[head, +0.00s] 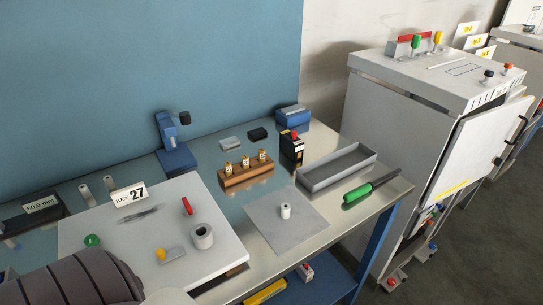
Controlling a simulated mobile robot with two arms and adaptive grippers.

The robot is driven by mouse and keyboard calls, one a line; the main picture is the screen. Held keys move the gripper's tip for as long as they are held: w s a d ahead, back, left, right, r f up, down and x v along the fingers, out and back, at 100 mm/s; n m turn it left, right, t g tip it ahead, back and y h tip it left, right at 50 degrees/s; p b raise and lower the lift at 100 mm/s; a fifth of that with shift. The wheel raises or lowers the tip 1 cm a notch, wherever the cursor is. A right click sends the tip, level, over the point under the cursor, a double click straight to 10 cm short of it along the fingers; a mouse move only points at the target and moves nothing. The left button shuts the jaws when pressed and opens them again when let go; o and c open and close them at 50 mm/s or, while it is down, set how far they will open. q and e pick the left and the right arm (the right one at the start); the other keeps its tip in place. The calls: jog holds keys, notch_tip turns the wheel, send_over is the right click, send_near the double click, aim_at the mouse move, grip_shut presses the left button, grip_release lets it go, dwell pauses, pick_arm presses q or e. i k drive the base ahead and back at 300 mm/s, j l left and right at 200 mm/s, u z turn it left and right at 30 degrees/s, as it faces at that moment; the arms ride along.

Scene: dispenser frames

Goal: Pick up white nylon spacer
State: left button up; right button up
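A small white cylinder with a dark hole in its top, which looks like the white nylon spacer (286,211), stands upright on a grey square mat (270,226) near the front of the metal table. Nothing touches it. Neither of my grippers shows in the head view.
A white board (85,235) holds a grey ring (202,237). A wooden block (232,181) with brass pieces, a grey tray (338,181) and a green-handled tool (357,194) surround the mat. A grey cabinet (400,150) stands right. A dark ribbed form covers the lower left.

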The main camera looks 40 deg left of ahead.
aim_at(285, 214)
jog(key=u, duration=1.05)
